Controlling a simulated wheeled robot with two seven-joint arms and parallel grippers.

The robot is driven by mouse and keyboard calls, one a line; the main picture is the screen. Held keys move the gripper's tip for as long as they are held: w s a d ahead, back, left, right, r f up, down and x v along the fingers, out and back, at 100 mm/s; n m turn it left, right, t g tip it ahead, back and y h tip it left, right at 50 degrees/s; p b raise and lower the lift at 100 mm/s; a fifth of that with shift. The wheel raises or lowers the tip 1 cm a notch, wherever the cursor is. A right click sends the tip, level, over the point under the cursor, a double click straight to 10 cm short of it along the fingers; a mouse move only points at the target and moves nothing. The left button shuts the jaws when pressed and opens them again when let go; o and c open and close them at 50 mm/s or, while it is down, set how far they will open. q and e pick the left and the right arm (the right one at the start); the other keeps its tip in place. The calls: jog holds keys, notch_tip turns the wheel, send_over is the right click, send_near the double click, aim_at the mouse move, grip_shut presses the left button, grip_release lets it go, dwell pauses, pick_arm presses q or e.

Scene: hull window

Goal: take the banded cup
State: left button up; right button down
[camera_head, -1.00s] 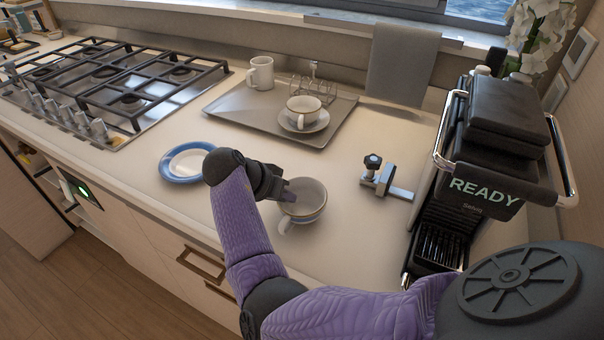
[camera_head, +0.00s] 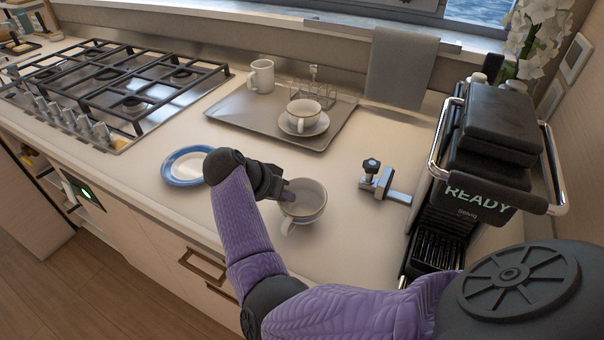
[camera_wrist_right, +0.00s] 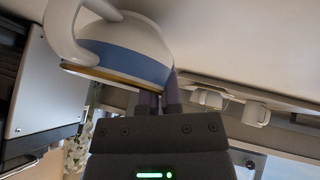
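The banded cup (camera_head: 305,203) is white inside, with its handle toward the front left. The right wrist view shows its blue band (camera_wrist_right: 122,60) and a gold line, close to the camera. My right gripper (camera_head: 284,190) is at the cup's left rim. Its fingers (camera_wrist_right: 160,102) are close together against the cup's wall, and it looks shut on the cup. The fingertips are partly hidden by the cup. I cannot tell whether the cup touches the counter. My left gripper is not in view.
A blue-rimmed plate (camera_head: 172,177) lies to the left. A grey tray (camera_head: 238,118) behind holds a mug (camera_head: 261,76), a wire rack and another cup (camera_head: 303,112) on a saucer. A metal clamp (camera_head: 398,197) and a coffee machine (camera_head: 480,165) stand to the right.

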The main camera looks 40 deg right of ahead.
jog(key=shift+r+p, duration=4.35)
jog(key=shift+r, duration=0.25)
jog(key=shift+f, duration=0.1)
